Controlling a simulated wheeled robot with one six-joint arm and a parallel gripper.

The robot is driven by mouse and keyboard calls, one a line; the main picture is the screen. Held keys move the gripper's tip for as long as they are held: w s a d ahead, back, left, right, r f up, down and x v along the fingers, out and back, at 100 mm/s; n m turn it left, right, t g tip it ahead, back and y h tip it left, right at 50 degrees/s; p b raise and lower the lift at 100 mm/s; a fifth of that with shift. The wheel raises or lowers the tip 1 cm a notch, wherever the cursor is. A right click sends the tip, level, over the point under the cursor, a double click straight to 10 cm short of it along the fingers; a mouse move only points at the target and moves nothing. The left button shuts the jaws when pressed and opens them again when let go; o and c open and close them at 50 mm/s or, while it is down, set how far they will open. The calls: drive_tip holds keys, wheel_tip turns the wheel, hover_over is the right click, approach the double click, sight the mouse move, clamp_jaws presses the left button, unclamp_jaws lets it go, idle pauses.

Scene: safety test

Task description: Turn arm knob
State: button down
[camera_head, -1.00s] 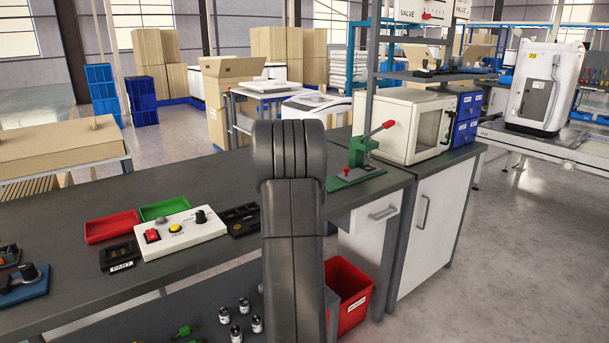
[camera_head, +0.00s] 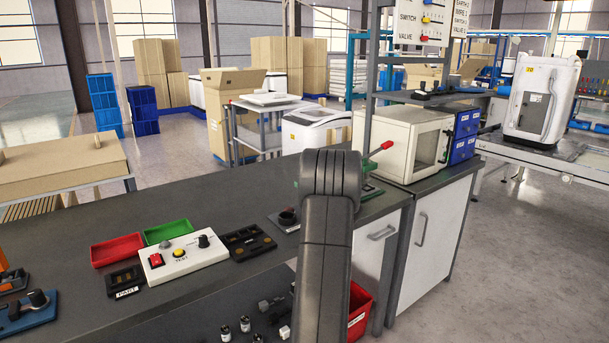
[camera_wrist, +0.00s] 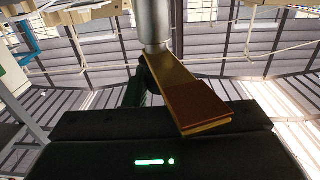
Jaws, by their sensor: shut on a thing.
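A white control panel (camera_head: 186,262) lies on the dark bench. It carries a black knob (camera_head: 203,241), a red switch (camera_head: 156,260) and a yellow button (camera_head: 179,253). I cannot read which knob is the arm knob. Another black knob (camera_head: 38,298) sits on a blue base at the far left. In the head view my arm hides my gripper. In the wrist view my gripper (camera_wrist: 152,58) has gold-brown fingers shut on a smooth grey cylinder (camera_wrist: 153,22). I cannot tell what the cylinder belongs to.
Red (camera_head: 117,250) and green (camera_head: 168,232) trays lie behind the panel. A dark slotted tray (camera_head: 248,243) lies right of it. A red-handled lever (camera_head: 380,147) stands right of my arm, before a white cabinet (camera_head: 415,140). Small cylinders lie below the bench's front edge.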

drive_tip(key=shift+r+n+g+y+p, duration=0.1)
drive_tip(key=shift+n+g+y+p, duration=1.5)
drive_tip(key=shift+p, duration=0.4)
drive_tip(key=shift+g+y, duration=0.3)
drive_tip(key=c, duration=1.3)
unclamp_jaws()
drive_tip(key=shift+o, duration=0.2)
drive_tip(key=v, duration=1.4)
drive_tip(key=shift+a, duration=0.15)
